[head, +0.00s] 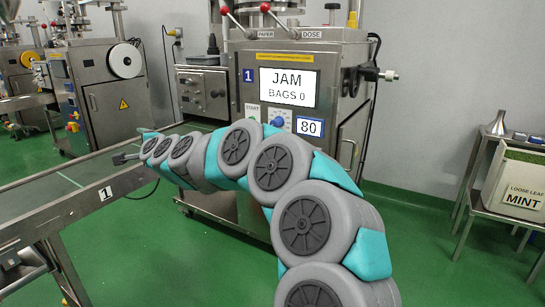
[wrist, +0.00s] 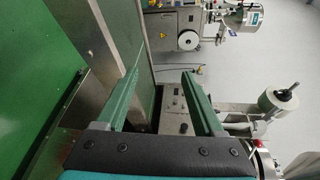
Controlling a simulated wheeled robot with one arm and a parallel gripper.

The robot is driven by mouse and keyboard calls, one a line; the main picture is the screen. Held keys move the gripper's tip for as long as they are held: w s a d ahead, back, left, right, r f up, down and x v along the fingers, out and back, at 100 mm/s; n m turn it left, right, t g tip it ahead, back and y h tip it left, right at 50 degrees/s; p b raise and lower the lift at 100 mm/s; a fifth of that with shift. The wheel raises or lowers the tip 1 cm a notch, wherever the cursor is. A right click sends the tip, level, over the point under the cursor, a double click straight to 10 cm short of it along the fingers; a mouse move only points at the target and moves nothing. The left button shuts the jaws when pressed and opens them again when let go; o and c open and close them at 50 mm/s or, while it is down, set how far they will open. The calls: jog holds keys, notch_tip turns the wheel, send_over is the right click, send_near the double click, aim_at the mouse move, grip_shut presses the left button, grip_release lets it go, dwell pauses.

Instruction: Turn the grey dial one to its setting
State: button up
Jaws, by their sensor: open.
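Machine 1 (head: 300,50) stands in the middle of the head view, its screen (head: 289,88) reading JAM, BAGS 0. Below the screen are a blue knob (head: 278,122) and a display (head: 309,127) reading 80. A steel side box (head: 190,88) carries small dark knobs (head: 215,93); I cannot tell whether one is the grey dial. My gripper (head: 124,157) is small in the head view, left of the machine over the conveyor, apart from the controls. In the wrist view my gripper (wrist: 161,75) is open and empty, with a box with dark knobs (wrist: 172,100) beyond its fingers.
A conveyor (head: 60,190) marked 1 runs along the left. Two red-knobbed levers, PAPER (head: 224,10) and DOSE (head: 265,7), top the machine. Another packer (head: 100,85) stands behind. A MINT bin (head: 512,185) is at right. Green floor (head: 430,260) is clear at front right.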

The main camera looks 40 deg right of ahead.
jog(key=w+d+f+m+h, duration=0.2)
jog(key=d+m+h, duration=0.15)
jog(key=d, duration=0.35)
jog(key=w+d+f+m+h, duration=0.2)
jog(key=d+m+h, duration=0.1)
jog(key=d+m, duration=0.3)
jog(key=s+d+f+m+g+h+b, duration=0.1)
jog(key=s+d+f+m+g+h, duration=0.25)
jog(key=d, duration=0.45)
jog(key=s+d+f+m+g+h, duration=0.2)
jog(key=d+f+m+g+h, duration=0.15)
jog(key=d, duration=0.55)
jog(key=s+d+f+m+g+h+b, duration=0.1)
jog(key=s+d+f+m+g+h, duration=0.15)
jog(key=d+m+h, duration=0.4)
jog(key=shift+w+d+n+y+p, duration=0.1)
jog(key=shift+w+d+n+y, duration=0.3)
jog(key=shift+d, duration=0.85)
jog(key=shift+w+d+n+y+p, duration=0.2)
jog(key=shift+w+d+y, duration=0.25)
jog(key=shift+d, duration=0.85)
jog(key=shift+w+d+n+y+p, duration=0.1)
jog(key=shift+w+d+n+y, duration=0.35)
jog(key=shift+d, duration=0.8)
jog(key=shift+s, duration=0.15)
jog(key=shift+c, duration=0.3)
grip_shut()
